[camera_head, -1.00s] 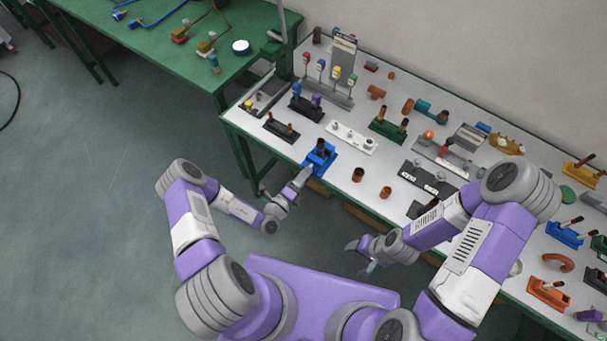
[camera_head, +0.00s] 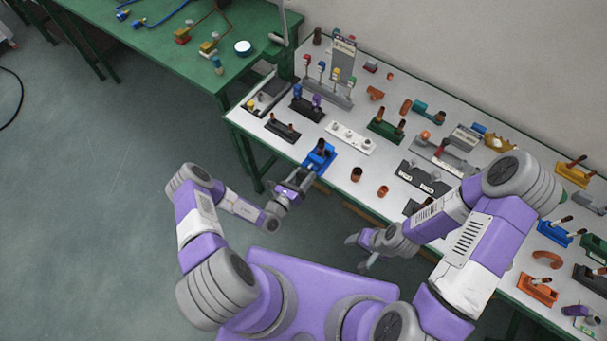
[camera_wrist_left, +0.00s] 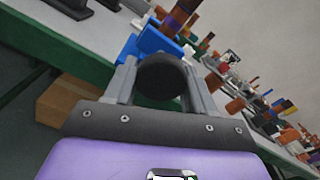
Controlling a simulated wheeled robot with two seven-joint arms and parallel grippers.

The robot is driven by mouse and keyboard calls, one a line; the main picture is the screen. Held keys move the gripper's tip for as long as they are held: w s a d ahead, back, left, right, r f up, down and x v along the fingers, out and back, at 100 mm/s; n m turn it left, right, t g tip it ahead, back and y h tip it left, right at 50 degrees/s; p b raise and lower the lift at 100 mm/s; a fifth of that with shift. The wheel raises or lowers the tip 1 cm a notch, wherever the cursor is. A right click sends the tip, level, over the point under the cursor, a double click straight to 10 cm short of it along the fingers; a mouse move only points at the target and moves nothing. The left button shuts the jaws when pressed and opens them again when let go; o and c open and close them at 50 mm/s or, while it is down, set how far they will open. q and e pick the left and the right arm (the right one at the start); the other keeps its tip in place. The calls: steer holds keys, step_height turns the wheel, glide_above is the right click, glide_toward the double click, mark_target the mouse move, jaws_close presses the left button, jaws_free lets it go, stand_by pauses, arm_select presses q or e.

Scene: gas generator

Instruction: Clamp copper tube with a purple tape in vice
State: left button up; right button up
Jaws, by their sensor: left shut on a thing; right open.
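The blue vice (camera_head: 318,158) stands at the front edge of the white-topped table. A copper tube (camera_head: 321,145) stands upright in it; in the left wrist view the tube (camera_wrist_left: 178,17) shows above the blue body, and a dark purplish band seems to be on it. My left gripper (camera_head: 298,183) is at the vice's front side. Its fingers are shut on a dark round knob (camera_wrist_left: 160,78), which seems to be the vice's handle and hides part of the vice. My right gripper (camera_head: 358,252) is open and empty, in front of the table, away from the vice.
A black holder (camera_head: 283,130) and a white holder (camera_head: 350,138) stand behind the vice. Two copper fittings (camera_head: 357,174) are to its right. Several more holders with tubes fill the table. A cardboard box (camera_wrist_left: 75,103) is under the table.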

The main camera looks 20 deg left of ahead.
arm_select(q)
steer(key=m+p, duration=0.1)
steer(key=m, duration=0.3)
steer(key=shift+a+p, duration=0.15)
steer(key=shift+p, duration=0.2)
steer(key=shift+m+p, duration=0.6)
steer(key=shift+m, duration=1.2)
steer(key=o, duration=1)
steer(key=shift+c, duration=0.2)
steer(key=v, duration=0.7)
steer(key=shift+s+a, duration=0.15)
steer(key=shift+s, duration=0.05)
steer(key=shift+b, duration=0.3)
